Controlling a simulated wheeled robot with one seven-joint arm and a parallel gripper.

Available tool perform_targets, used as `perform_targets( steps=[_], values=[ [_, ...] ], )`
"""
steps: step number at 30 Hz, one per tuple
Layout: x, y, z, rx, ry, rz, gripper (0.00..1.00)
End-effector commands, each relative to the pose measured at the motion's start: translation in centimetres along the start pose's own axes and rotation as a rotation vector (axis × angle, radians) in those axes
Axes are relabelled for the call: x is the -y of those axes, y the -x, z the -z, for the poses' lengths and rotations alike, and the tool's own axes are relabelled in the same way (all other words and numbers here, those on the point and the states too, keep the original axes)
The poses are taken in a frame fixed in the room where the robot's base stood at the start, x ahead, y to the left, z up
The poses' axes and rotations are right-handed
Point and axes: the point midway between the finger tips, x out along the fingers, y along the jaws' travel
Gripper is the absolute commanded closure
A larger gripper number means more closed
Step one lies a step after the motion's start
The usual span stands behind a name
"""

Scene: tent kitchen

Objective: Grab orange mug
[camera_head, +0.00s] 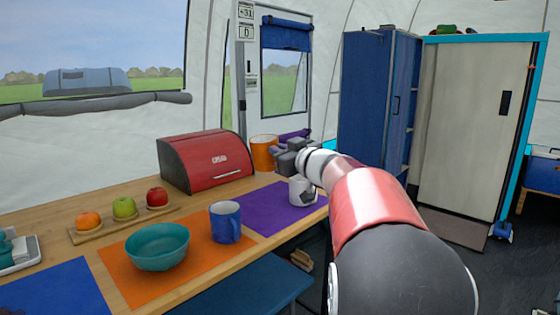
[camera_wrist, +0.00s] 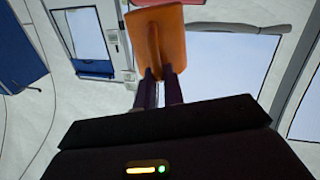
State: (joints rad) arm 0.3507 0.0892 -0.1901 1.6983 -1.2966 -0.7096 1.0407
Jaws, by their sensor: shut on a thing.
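The orange mug (camera_head: 262,153) is at the far end of the table, just right of the red bread box. My gripper (camera_head: 282,143) reaches it from the right, with dark purple fingers. In the wrist view, the fingertips (camera_wrist: 160,76) are closed on a narrow orange part of the mug (camera_wrist: 170,25), which looks like its handle. The head view does not make clear whether the mug's base touches the table. Part of the mug's right side is hidden by my gripper.
A white mug with a dark pattern (camera_head: 299,191) stands on the purple mat (camera_head: 270,212), close below my arm. The red bread box (camera_head: 205,160) is left of the orange mug. A blue mug (camera_head: 225,222) and teal bowl (camera_head: 157,247) stand nearer on the orange mat.

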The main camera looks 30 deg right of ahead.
Motion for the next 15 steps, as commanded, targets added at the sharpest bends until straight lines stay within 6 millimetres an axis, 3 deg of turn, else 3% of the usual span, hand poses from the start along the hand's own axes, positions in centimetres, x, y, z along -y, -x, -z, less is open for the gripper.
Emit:
perform_targets(
  steps=[6,15],
  values=[
    [-0.5,0.0,2.6,-0.003,0.001,0.000,1.00],
    [-0.8,0.0,4.4,-0.002,0.001,0.001,1.00]
  ],
)
